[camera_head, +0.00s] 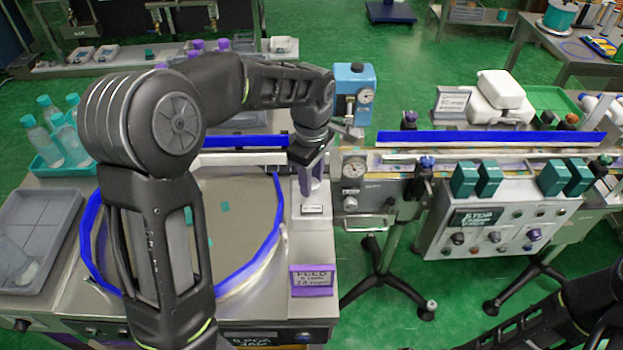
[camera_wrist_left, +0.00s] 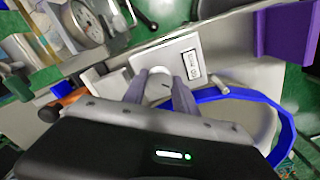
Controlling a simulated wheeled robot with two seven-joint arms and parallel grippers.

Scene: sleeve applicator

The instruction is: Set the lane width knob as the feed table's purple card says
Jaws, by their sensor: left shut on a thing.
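My left gripper (camera_head: 312,190) reaches down over the feed table's right side. In the left wrist view its grey fingers (camera_wrist_left: 160,84) are shut on a pale round knob (camera_wrist_left: 158,84), mostly hidden between them. The knob sits on a light plate with a small label (camera_wrist_left: 190,64); the label's print is too small to read. In the head view the label (camera_head: 313,210) lies just below the fingers. The purple card (camera_head: 312,281) stands on the feed table nearer to me; its first line seems to read "FEED", the rest is unclear. My right gripper is out of view.
The blue-rimmed round bowl (camera_head: 262,258) lies left of the knob. A control panel (camera_head: 500,222) is further right. A tray of bottles (camera_head: 62,140) stands left.

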